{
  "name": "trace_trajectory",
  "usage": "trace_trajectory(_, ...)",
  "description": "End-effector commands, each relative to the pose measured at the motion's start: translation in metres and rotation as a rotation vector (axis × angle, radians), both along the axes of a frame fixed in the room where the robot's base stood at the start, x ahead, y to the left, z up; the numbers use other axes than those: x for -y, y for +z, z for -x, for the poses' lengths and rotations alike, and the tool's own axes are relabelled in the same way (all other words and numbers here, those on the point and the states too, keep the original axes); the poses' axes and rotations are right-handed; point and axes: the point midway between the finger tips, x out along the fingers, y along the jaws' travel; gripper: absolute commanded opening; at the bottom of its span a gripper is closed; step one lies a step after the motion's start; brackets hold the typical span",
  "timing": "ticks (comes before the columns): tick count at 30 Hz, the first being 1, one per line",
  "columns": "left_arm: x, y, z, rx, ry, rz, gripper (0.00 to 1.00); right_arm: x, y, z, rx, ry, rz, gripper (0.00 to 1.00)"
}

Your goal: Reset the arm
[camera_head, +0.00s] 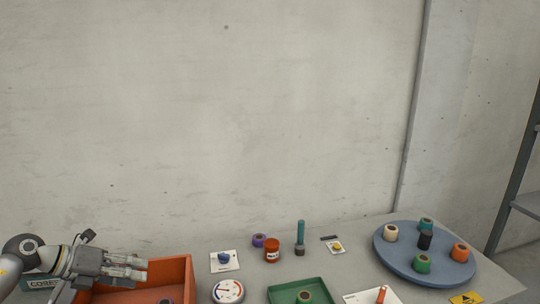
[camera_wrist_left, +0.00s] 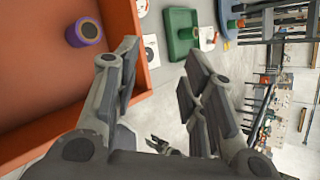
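My left gripper (camera_head: 138,268) is at the lower left in the head view, over the left part of the orange bin (camera_head: 187,268). In the left wrist view its two fingers (camera_wrist_left: 158,75) stand wide apart with nothing between them. The right arm is not in the head view.
A blue round turntable (camera_head: 396,262) at the right bears several spools. A green tray (camera_head: 284,288) holds a spool (camera_head: 305,296). A red jar (camera_head: 272,250), a teal-topped post (camera_head: 300,238) and a dial (camera_head: 228,291) stand between. A concrete wall (camera_head: 220,120) rises behind.

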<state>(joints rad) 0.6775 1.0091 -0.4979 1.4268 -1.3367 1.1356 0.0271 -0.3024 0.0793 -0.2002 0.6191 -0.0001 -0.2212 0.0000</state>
Motion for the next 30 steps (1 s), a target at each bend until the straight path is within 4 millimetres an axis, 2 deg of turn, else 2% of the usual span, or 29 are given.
trace_trajectory(1, 0.034, -0.002, -0.003, 0.037, 0.001, 0.097, 0.39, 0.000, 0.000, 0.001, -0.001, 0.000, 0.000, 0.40)
trace_trajectory(3, 0.072, 0.006, -0.008, 0.094, 0.030, 0.240, 0.39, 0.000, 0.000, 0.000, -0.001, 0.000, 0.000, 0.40)
trace_trajectory(6, 0.112, 0.019, -0.010, 0.147, 0.104, 0.450, 0.39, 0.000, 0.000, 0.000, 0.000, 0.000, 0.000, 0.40)
trace_trajectory(9, 0.138, 0.033, -0.009, 0.171, 0.213, 0.657, 0.39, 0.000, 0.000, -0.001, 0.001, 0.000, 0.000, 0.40)
trace_trajectory(11, 0.145, 0.039, -0.008, 0.170, 0.296, 0.779, 0.39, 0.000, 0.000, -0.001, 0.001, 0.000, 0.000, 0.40)
trace_trajectory(14, 0.146, 0.043, -0.004, 0.147, 0.459, 0.966, 0.39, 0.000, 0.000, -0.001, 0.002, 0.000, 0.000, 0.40)
trace_trajectory(16, 0.140, 0.040, 0.000, 0.115, 0.592, 1.084, 0.39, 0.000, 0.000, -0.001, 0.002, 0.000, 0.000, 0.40)
trace_trajectory(20, 0.122, 0.018, 0.014, 0.018, 0.869, 1.267, 0.39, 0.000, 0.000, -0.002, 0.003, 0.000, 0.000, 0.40)
trace_trajectory(23, 0.106, -0.013, 0.033, -0.086, 1.105, 1.367, 0.39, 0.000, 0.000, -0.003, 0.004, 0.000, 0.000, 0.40)
trace_trajectory(26, 0.092, -0.051, 0.061, -0.214, 1.352, 1.427, 0.39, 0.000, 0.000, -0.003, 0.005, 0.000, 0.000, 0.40)
trace_trajectory(29, 0.086, -0.092, 0.101, -0.365, 1.602, 1.443, 0.39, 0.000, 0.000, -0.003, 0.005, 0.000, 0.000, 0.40)
trace_trajectory(30, 0.085, -0.108, 0.119, -0.429, 1.701, 1.436, 0.39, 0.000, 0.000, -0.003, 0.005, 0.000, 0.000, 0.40)
